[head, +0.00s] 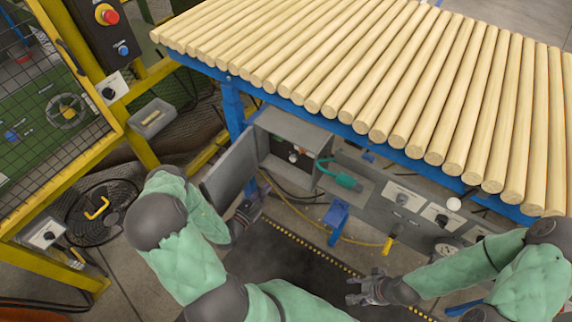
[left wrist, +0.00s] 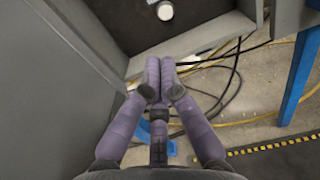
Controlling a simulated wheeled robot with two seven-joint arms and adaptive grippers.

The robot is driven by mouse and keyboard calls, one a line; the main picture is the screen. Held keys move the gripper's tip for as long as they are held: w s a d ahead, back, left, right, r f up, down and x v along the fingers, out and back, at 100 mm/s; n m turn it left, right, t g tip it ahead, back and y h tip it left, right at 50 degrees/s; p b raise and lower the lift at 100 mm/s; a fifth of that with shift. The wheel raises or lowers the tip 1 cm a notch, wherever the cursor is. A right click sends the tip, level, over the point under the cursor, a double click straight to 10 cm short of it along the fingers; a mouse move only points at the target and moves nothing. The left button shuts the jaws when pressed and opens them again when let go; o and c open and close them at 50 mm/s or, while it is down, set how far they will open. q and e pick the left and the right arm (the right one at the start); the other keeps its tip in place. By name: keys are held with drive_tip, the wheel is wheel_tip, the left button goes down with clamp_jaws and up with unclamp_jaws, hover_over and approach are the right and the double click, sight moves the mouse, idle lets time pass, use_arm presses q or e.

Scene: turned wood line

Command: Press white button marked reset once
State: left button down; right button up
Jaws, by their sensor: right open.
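A white round button (head: 294,157) sits inside an open grey box (head: 310,133) under the roller table. It also shows at the top of the left wrist view (left wrist: 165,10), beyond my fingertips and apart from them. Its marking is too small to read. My left gripper (head: 256,197) is below the box, by its open door (head: 232,168). In the left wrist view its fingers (left wrist: 160,62) are together with nothing between them. My right gripper (head: 352,288) is open and empty, low over the dark mat, well away from the box.
The box door stands open on the left. A teal connector (head: 342,178) and a blue post (head: 337,222) are to the right. Cables (left wrist: 225,80) hang below the box. Light wooden rods (head: 400,80) cover the table above. A red button (head: 109,16) is at upper left.

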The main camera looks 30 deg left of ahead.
sight(292, 159)
use_arm(q)
drive_tip(key=shift+d, duration=0.1)
drive_tip(key=w+b, duration=0.1)
drive_tip(key=w, duration=0.3)
drive_tip(key=w+b, duration=0.2)
drive_tip(key=w, duration=0.2)
drive_tip(key=w+d+b, duration=0.1)
drive_tip(key=w+b, duration=0.1)
drive_tip(key=w, duration=0.2)
drive_tip(key=shift+w+f, duration=0.1)
drive_tip(key=shift+w, duration=0.9)
use_arm(e)
wheel_tip(292, 159, down, 5)
drive_tip(key=shift+f, duration=0.15)
